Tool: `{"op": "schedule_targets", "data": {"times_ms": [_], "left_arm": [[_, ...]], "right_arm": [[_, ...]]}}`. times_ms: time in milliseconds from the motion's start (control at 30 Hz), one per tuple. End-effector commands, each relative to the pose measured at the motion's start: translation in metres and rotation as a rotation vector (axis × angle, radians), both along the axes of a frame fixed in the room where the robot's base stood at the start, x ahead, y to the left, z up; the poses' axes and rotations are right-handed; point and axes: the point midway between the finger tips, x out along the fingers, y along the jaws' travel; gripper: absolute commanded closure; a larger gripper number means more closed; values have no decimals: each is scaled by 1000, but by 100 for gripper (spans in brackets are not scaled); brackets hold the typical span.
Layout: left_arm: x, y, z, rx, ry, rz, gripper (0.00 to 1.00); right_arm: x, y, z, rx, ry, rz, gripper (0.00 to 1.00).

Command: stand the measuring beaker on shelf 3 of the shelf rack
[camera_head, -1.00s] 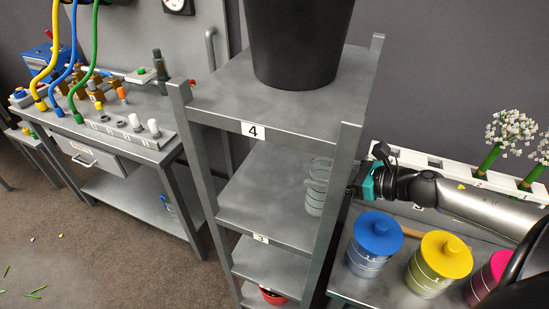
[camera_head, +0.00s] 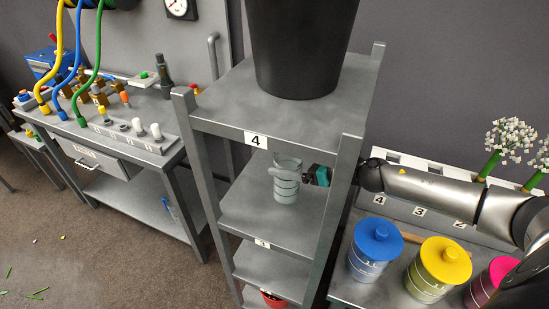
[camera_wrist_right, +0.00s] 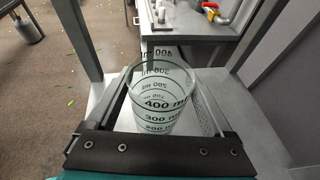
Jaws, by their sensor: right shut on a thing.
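The measuring beaker (camera_head: 286,190) is clear with dark level lines. My right gripper (camera_head: 301,175) is shut on it and reaches in from the right, past the rack's right front post. In the right wrist view the beaker (camera_wrist_right: 160,103) stands between the two fingers (camera_wrist_right: 163,112), open end up. The beaker is upright, inside the shelf rack, over the shelf labelled 3 (camera_head: 247,215) and below the shelf labelled 4 (camera_head: 225,112). I cannot tell whether its base touches shelf 3. My left gripper is not in view.
A black bucket (camera_head: 303,45) stands on the top shelf. The rack's right front post (camera_head: 343,215) is close to my right wrist. Blue (camera_head: 374,250), yellow (camera_head: 438,268) and pink lidded canisters stand on the right table. Shelf 3 is bare around the beaker.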

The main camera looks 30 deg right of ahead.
Motion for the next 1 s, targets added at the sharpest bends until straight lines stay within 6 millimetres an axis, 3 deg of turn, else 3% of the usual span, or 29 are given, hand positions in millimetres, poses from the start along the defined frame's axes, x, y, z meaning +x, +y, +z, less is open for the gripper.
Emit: {"op": "schedule_targets", "data": {"times_ms": [267,533,667,1000], "left_arm": [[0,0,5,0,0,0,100],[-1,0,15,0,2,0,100],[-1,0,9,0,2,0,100],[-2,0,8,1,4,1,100]], "right_arm": [[11,6,2,-1,-2,2,100],[37,21,3,-1,-3,3,100],[34,21,-15,1,3,1,100],[34,20,-17,-1,1,2,100]]}}
